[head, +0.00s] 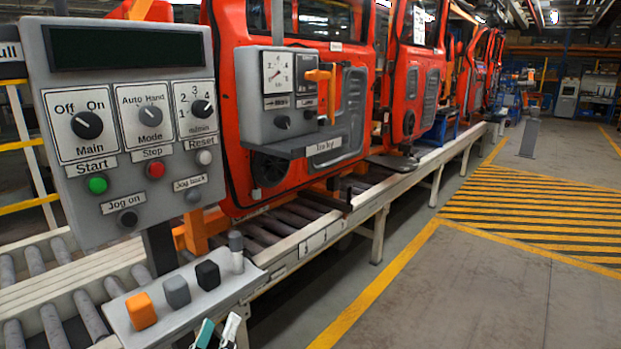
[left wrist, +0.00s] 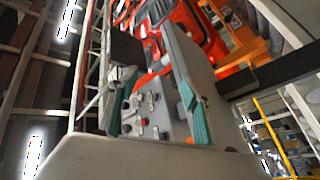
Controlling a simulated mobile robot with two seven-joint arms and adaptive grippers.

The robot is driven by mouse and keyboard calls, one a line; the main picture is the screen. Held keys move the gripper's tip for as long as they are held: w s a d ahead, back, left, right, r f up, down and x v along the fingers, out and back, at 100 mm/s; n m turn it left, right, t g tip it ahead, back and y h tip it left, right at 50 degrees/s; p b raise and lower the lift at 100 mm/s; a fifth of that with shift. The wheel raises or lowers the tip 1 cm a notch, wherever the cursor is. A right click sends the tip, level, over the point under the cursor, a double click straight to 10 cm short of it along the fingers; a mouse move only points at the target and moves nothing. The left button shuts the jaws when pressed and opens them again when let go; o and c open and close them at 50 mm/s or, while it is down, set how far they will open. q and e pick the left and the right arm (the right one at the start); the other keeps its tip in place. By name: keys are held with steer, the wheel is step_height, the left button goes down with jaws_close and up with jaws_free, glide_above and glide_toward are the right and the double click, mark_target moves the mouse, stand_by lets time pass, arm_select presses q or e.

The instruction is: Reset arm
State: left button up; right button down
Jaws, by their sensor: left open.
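My left gripper (head: 217,330) shows at the bottom edge of the head view, with only its fingertips in frame. In the left wrist view its two teal-padded fingers (left wrist: 154,96) stand apart with nothing held between them. The grey control panel (head: 130,120) stands at the left of the head view, above and to the left of the gripper. Its buttons show small between the fingers in the left wrist view. My right gripper is in neither view.
A small shelf (head: 215,287) with orange, grey and black blocks and a grey cylinder is close beside the gripper. Red doors (head: 350,90) line the roller conveyor (head: 50,300). A grey gauge box (head: 285,95) is mounted farther along. The floor at right (head: 480,290) is clear.

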arm_select(q)
steer(key=s+a+f+m+g, duration=0.1)
steer(key=s+f+m+g, duration=0.3)
steer(key=s+f, duration=0.6)
steer(key=s+f+m+g+p, duration=0.1)
steer(key=s+f+m+g, duration=0.4)
steer(key=s+f, duration=0.6)
step_height(320, 180, down, 8)
steer(key=shift+s+a+r+m+g, duration=0.1)
steer(key=shift+s+a+m+g, duration=0.25)
steer(key=shift+g, duration=0.45)
